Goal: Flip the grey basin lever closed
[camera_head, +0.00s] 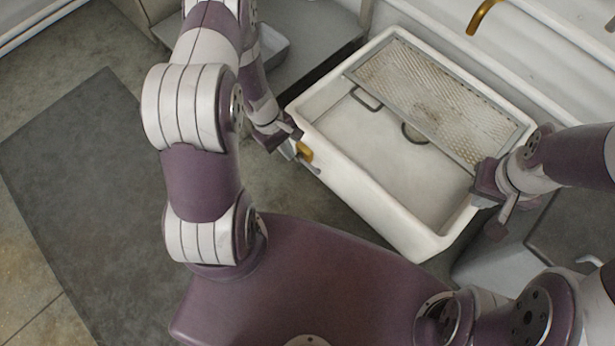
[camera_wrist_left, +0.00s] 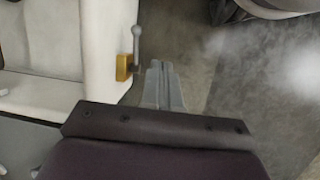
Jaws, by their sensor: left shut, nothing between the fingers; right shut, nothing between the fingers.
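The white basin (camera_head: 375,205) stands at centre right in the head view, and part of it shows in the left wrist view (camera_wrist_left: 95,50). A brass block (camera_head: 304,152) is on its left outer side; it also shows in the left wrist view (camera_wrist_left: 123,68). The grey lever (camera_wrist_left: 136,45) with a round end sits at this block. In the head view I cannot clearly separate it from my fingers. My left gripper (camera_wrist_left: 163,68) is shut and empty, just beside the block and lever. Contact cannot be told. My right gripper (camera_head: 503,215) is shut at the basin's right edge.
A perforated metal tray (camera_head: 430,95) lies across the back of the basin. A brass tap (camera_head: 484,14) is above it. A dark mat (camera_head: 75,190) covers the left floor.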

